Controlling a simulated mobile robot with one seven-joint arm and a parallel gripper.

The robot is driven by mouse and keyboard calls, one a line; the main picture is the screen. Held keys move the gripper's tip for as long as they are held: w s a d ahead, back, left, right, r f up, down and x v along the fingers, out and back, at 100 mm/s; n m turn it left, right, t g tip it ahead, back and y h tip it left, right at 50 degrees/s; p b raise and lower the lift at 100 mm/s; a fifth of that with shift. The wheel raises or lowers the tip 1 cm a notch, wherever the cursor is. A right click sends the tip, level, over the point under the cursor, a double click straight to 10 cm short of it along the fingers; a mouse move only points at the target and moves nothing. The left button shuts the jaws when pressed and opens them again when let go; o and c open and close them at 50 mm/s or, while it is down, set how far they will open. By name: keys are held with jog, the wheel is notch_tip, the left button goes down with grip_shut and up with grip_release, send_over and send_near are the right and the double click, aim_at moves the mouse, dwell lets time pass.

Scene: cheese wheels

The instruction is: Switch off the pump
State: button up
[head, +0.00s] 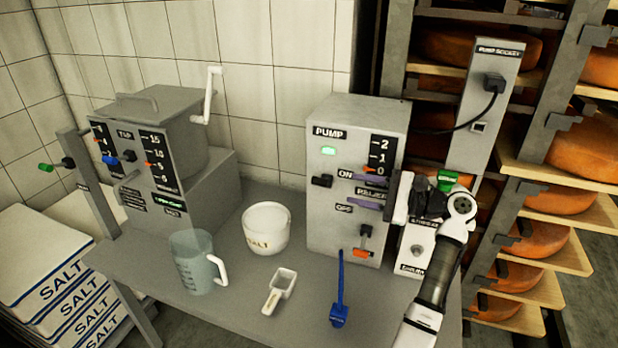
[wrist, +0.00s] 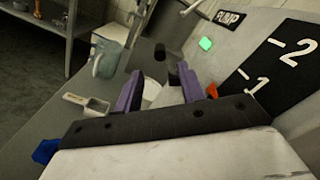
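The pump (head: 325,228) is a grey box on the table with a lit green lamp (head: 328,151). A black-knobbed lever (head: 322,181) sticks out on its left, level with the ON label (head: 345,174) and above the OFF label (head: 343,209). My gripper (head: 355,191) reaches in from the right across the pump's front, its purple fingers apart and empty. In the wrist view, the gripper (wrist: 160,74) is open and the black knob (wrist: 160,51) lies ahead, between the finger directions, apparently untouched. The green lamp (wrist: 206,44) also shows there. My fingers partly cover the RELIEF label.
An orange-handled lever (head: 362,250) sits low on the pump. A white salt tub (head: 267,230), a measuring jug (head: 195,265), a white scoop (head: 280,290) and a blue tool (head: 339,310) stand or lie on the table. Cheese shelves (head: 560,165) stand at the right.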

aim_at(322, 182)
jog(key=p+x, duration=0.2)
jog(key=x, duration=0.9)
jog(key=shift+w+a+p, duration=0.1)
jog(key=shift+a+p, duration=0.2)
jog(key=shift+a, duration=0.05)
jog(key=shift+c, duration=0.2)
jog(key=shift+f, duration=0.1)
grip_shut()
